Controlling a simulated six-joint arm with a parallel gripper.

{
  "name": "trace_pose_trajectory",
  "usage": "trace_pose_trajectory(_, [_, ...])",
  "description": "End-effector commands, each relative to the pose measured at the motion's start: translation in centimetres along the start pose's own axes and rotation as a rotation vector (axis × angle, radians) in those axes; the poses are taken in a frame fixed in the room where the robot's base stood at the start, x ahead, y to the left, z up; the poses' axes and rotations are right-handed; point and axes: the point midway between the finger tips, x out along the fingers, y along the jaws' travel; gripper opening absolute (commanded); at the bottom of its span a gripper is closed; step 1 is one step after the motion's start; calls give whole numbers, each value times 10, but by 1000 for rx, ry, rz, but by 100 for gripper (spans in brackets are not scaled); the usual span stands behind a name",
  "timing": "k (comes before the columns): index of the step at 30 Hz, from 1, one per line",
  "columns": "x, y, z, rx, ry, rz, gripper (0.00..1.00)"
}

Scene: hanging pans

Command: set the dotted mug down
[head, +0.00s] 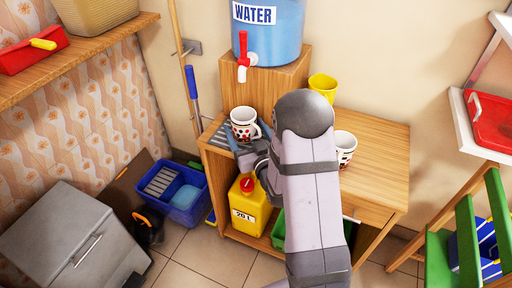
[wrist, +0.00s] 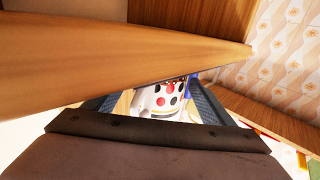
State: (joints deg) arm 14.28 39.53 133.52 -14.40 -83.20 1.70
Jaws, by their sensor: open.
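A white mug with red and black dots (head: 243,122) is upright at the left end of the wooden stand, at the grey slatted tray (head: 217,137), below the red tap. I cannot tell exactly how its base rests. My gripper (head: 246,146) is at the near side of this mug, jaws open. In the wrist view the dotted mug (wrist: 166,97) shows between the two spread fingers (wrist: 165,100), partly hidden by a wooden board and the gripper body. A second white mug with dark and red marks (head: 347,146) stands on the stand top, right of my arm.
A blue water container (head: 283,35) with a red tap (head: 243,60) sits on a wooden block behind the mug. A yellow cup (head: 323,86) stands at the back. A yellow canister (head: 249,207) is on the shelf below. The stand top (head: 380,180) is clear at right.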

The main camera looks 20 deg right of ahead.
Motion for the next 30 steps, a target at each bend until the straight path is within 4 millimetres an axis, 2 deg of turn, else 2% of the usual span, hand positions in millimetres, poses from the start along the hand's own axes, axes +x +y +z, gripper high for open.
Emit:
trace_pose_trajectory(8, [-51,1,1,2,-2,4,77])
trace_pose_trajectory(13, [-78,1,-6,4,-7,3,77])
trace_pose_trajectory(30, [-105,0,-1,0,0,0,77])
